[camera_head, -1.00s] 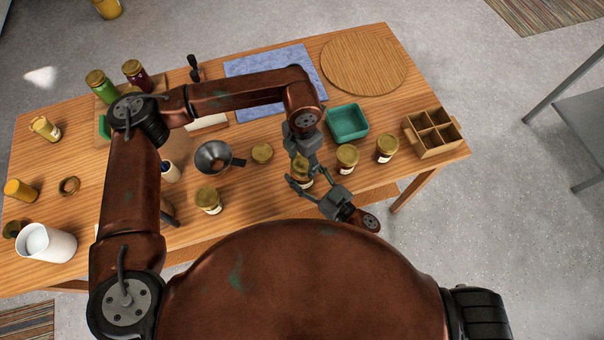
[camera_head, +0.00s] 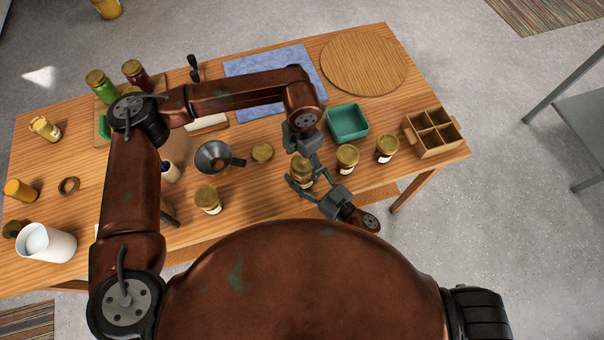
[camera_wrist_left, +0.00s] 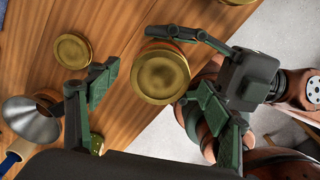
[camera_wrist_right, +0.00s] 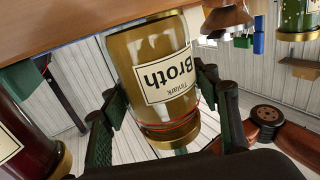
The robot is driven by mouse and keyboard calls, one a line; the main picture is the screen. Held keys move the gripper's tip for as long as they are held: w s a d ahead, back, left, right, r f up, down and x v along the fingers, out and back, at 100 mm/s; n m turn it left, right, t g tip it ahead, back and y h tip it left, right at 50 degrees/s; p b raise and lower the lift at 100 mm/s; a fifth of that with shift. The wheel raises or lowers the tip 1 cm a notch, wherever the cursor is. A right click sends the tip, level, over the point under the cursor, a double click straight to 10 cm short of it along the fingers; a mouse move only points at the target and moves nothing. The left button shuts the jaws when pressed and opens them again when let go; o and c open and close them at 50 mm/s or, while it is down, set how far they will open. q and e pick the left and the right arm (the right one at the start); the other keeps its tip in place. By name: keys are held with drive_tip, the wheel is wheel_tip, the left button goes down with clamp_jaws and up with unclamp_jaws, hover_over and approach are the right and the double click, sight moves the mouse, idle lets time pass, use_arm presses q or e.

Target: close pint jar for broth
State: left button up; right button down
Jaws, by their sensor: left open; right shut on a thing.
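The broth jar (camera_wrist_right: 165,60), with amber contents and a "Broth" label, stands at the table's front edge. A gold lid (camera_wrist_left: 160,75) sits on its mouth, with a thin red band near it; I cannot tell how tight it is. My right gripper (camera_head: 308,178) is shut around the jar from the front, its fingers on either side in the right wrist view (camera_wrist_right: 160,112). My left gripper (camera_wrist_left: 152,95) is open above the jar, pointing down, its fingers apart from the lid. In the head view the left arm partly hides the jar.
Two lidded jars (camera_head: 347,157) (camera_head: 387,147) stand right of the broth jar, another (camera_head: 208,198) to its left. A round gold lid (camera_head: 262,152), a funnel (camera_head: 213,157), a teal tray (camera_head: 347,122) and a divided wooden crate (camera_head: 434,132) are nearby.

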use_arm(q)
wheel_tip(320, 180, up, 12)
idle(0.5)
use_arm(e)
drive_tip(key=c, duration=0.7)
unclamp_jaws()
drive_tip(key=shift+o, duration=0.2)
drive_tip(key=shift+d, duration=0.1)
drive_tip(key=v, duration=1.2)
